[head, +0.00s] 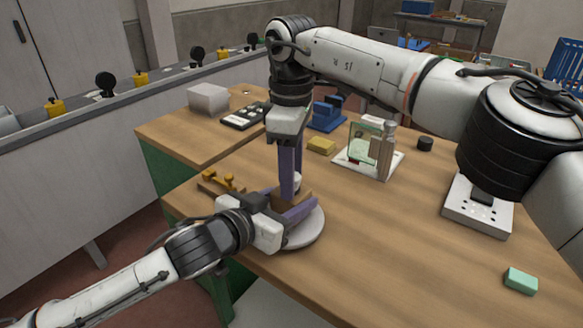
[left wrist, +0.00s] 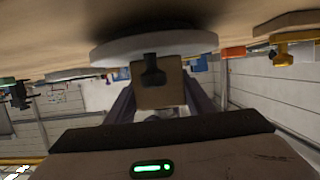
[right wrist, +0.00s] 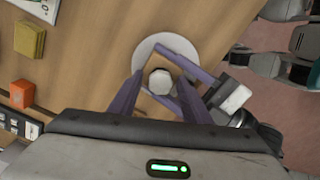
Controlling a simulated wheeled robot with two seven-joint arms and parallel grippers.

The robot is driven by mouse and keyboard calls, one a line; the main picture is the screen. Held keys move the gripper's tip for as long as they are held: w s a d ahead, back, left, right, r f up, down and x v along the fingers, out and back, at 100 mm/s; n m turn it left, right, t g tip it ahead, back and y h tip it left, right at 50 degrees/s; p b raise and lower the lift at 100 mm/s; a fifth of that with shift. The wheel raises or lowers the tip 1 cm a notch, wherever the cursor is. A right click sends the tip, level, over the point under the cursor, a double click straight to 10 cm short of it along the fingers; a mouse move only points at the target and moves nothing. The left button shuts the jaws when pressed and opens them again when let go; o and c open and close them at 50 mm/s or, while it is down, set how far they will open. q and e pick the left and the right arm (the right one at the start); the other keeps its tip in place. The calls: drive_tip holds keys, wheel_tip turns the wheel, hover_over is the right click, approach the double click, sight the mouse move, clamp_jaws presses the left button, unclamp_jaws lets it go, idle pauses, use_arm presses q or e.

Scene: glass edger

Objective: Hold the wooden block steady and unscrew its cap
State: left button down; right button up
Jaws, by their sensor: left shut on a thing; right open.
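The wooden block (head: 300,197) stands on a round pale disc (head: 305,236) near the table's left edge. My left gripper (head: 292,208) is shut on the block from the side; the left wrist view shows the block (left wrist: 158,92) between its fingers, with a dark shape on the near face. A white, many-sided cap (right wrist: 160,81) sits on top of the block. My right gripper (head: 289,188) points straight down over the block, open, its purple fingers on either side of the cap. The right wrist view does not settle whether they touch it.
A yellow block (head: 321,145), a white stand with a glass pane (head: 362,143) and a dark round knob (head: 425,144) stand farther back. A yellow-handled wooden piece (head: 220,181) lies left of the disc. A green block (head: 520,280) lies front right; the front middle tabletop is clear.

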drive_tip(key=c, duration=1.1)
drive_tip(key=n, duration=0.7)
drive_tip(key=shift+n, duration=0.3)
drive_tip(key=n, duration=1.2)
drive_tip(key=shift+a+n, duration=0.1)
drive_tip(key=shift+n, duration=0.2)
drive_tip(key=n, duration=1.2)
drive_tip(key=shift+r+n, duration=0.1)
drive_tip(key=shift+n, duration=0.2)
drive_tip(key=n, duration=1.2)
drive_tip(key=shift+n, duration=0.4)
drive_tip(key=n, duration=1.8)
